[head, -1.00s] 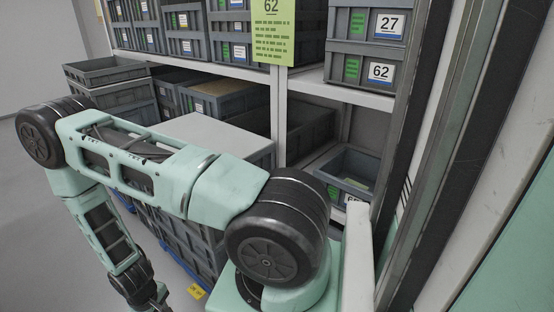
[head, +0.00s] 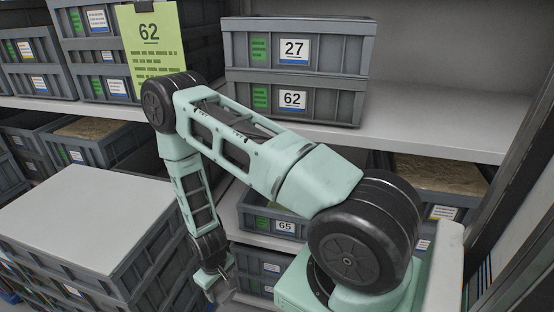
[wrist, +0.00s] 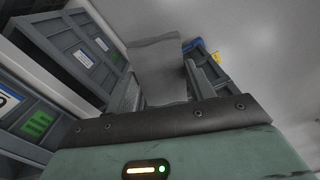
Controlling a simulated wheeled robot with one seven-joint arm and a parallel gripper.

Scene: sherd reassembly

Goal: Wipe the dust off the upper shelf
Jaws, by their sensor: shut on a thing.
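My gripper (head: 217,282) hangs low in the head view, in front of the lower crates and to the right of the light-topped crate stack. In the wrist view, my gripper (wrist: 160,92) is shut on a grey, cloth-like piece (wrist: 157,66) that stands out between the fingers. The shelf board (head: 440,118) under the crates marked 27 and 62 is light grey, and its right part is bare. It is well above my gripper, and I cannot make out dust on it.
Crate 27 (head: 298,48) sits on crate 62 (head: 300,100) on the shelf. A crate stack with a flat top (head: 85,215) stands at left. A dark upright (head: 505,150) bounds the right side.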

